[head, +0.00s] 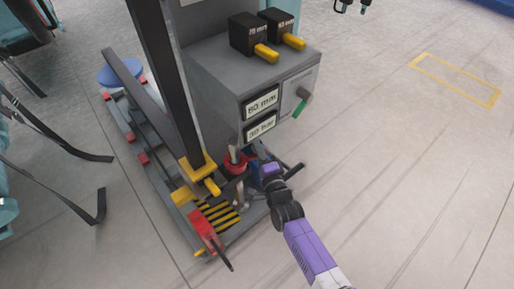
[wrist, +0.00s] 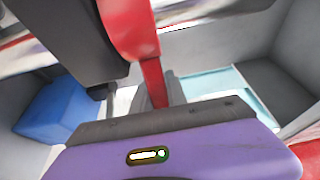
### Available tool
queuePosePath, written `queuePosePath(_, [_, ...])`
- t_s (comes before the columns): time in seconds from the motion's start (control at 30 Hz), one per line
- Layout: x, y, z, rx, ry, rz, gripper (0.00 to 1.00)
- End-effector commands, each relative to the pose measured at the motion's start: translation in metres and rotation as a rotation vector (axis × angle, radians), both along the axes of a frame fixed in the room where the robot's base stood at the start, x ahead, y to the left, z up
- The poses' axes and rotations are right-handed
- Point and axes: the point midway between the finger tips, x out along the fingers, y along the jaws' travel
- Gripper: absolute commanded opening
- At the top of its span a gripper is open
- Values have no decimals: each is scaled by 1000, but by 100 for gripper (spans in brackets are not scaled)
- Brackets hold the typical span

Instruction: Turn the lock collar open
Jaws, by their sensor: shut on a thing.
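The lock collar (head: 235,164) is a red ring around an upright rod low on the grey machine, in the head view. My gripper (head: 262,170) is at the end of the purple arm, just right of the collar. It is shut on a red part of the collar, though the fingertips are small and partly hidden there. In the wrist view a red bar (wrist: 145,50) runs down from the top edge and passes behind the purple gripper body. A dark grey block stands left of the bar. How far the collar is turned cannot be told.
The grey machine cabinet (head: 215,75) with two display plates and black boxes with yellow levers stands behind. A dark slanted post (head: 165,75) rises to the left. A red lever (head: 203,228) sticks out in front beside a striped plate (head: 220,214). Floor to the right is clear.

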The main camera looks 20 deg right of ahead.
Motion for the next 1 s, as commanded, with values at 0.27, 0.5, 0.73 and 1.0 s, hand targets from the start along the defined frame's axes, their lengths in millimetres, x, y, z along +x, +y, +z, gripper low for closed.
queuePosePath(0.27, [-1,1,-1,0,2,1,0])
queuePosePath(0.5, [-1,2,1,3,0,-3,0])
queuePosePath(0.73, [-4,6,8,10,-13,-52,0])
queuePosePath(1.0, [-13,4,8,7,-8,-171,0])
